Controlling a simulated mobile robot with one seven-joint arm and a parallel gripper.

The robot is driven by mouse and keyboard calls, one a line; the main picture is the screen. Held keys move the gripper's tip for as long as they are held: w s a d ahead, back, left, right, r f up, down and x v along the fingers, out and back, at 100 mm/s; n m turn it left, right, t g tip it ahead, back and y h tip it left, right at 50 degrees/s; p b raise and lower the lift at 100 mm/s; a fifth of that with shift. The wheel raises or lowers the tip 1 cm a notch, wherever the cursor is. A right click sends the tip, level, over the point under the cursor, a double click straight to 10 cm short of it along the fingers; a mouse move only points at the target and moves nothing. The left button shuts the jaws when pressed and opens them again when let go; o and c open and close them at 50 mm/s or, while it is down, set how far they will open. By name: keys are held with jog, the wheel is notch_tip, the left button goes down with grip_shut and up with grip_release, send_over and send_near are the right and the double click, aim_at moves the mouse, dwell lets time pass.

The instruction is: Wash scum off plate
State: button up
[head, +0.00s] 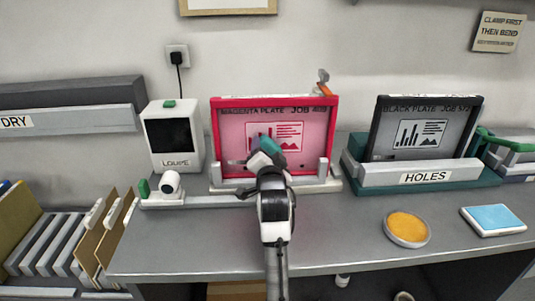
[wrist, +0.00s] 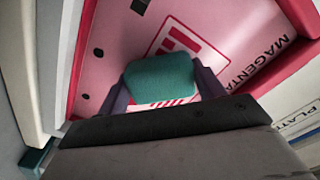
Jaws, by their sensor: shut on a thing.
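The magenta plate (head: 235,130) stands upright in a red frame, labelled "MAGENTA PLATE JOB", at the back middle of the bench. Its pink face also fills much of the wrist view (wrist: 120,30). My gripper (head: 262,152) is in front of its lower middle. The gripper is shut on a teal pad (wrist: 163,80), which sits between the dark fingers and faces the plate. The pad also shows in the head view (head: 268,144). I cannot tell whether it touches the plate. A dark patch (wrist: 140,5) shows on the pink face. My arm hides part of the plate's lower area.
A white monitor unit (head: 172,135) stands left. A round dish with orange contents (head: 408,228) and a blue pad in a white tray (head: 495,219) lie front right. The bench front left is clear.

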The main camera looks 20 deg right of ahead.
aim_at(280, 150)
jog(key=shift+w, duration=0.15)
jog(key=shift+d, duration=0.1)
jog(key=shift+s+d, duration=0.35)
jog(key=shift+d, duration=0.6)
jog(key=shift+s+d, duration=0.3)
jog(key=shift+d, duration=0.6)
jog(key=shift+w+a+p, duration=0.2)
jog(key=shift+a+p, duration=0.1)
jog(key=shift+w+a+p, duration=0.25)
jog(key=shift+w+a, duration=0.05)
jog(key=shift+a, duration=0.55)
jog(key=shift+w+a+p, duration=0.2)
jog(key=shift+w+a, duration=0.05)
jog(key=shift+a, duration=0.6)
jog(key=shift+s+a+f, duration=0.1)
jog(key=shift+s+a, duration=0.15)
jog(key=shift+s, duration=0.15)
jog(key=shift+d+p+v, duration=0.1)
jog(key=shift+p+v, duration=0.1)
jog(key=shift+v, duration=1.05)
jog(key=shift+d+p+v, duration=0.15)
jog(key=shift+v, duration=1.1)
